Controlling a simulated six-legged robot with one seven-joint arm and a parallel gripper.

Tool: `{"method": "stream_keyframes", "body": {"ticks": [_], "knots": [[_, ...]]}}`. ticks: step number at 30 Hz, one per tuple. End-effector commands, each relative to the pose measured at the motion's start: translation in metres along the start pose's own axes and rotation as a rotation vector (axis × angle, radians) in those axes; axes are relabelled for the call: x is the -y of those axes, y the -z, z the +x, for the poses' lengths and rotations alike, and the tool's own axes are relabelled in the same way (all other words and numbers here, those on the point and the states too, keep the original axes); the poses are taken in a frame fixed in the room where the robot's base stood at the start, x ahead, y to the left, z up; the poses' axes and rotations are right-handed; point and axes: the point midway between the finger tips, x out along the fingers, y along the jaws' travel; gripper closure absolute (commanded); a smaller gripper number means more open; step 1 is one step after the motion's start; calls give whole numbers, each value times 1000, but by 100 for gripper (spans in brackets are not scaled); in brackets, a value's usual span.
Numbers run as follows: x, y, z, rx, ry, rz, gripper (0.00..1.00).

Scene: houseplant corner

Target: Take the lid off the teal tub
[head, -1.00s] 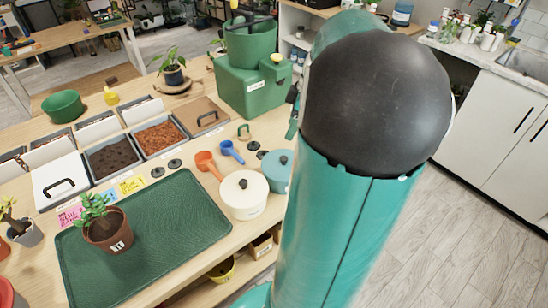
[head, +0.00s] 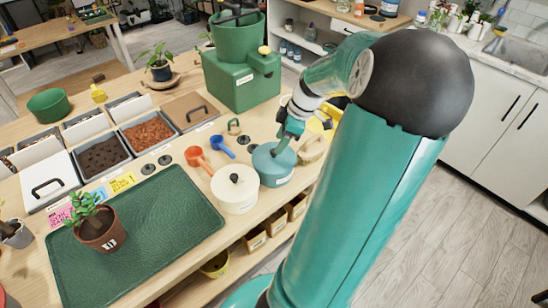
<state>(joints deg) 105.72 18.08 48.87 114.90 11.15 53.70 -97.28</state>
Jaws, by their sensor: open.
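The teal tub (head: 276,176) stands on the wooden table, right of the cream tub, with its teal lid (head: 263,157) on. My gripper (head: 283,146) is over the lid, pointing down. Its jaws are open, but the fingertips are small in the head view and hide the lid's knob. I cannot tell whether they touch it or are around it.
The cream tub (head: 234,191) with a black knob stands close on the left. A pale round container (head: 312,148) is close on the right, partly behind my arm. Orange (head: 198,160) and blue (head: 222,146) scoops lie behind the tubs. The green tray (head: 140,240) holds a potted plant (head: 99,228).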

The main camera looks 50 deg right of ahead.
Motion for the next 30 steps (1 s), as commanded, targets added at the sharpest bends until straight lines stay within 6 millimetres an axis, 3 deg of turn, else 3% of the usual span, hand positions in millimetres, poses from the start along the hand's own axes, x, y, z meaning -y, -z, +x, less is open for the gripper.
{"method": "stream_keyframes", "body": {"ticks": [6, 15, 16, 23, 30], "knots": [[0, 1, 34, -3, 4, 0, 53], [-1, 0, 41, 0, 0, 1, 53], [-1, 0, 41, 0, 0, 1, 54], [-1, 0, 41, 0, 0, 1, 100], [-1, 0, 40, 0, 0, 1, 100]]}}
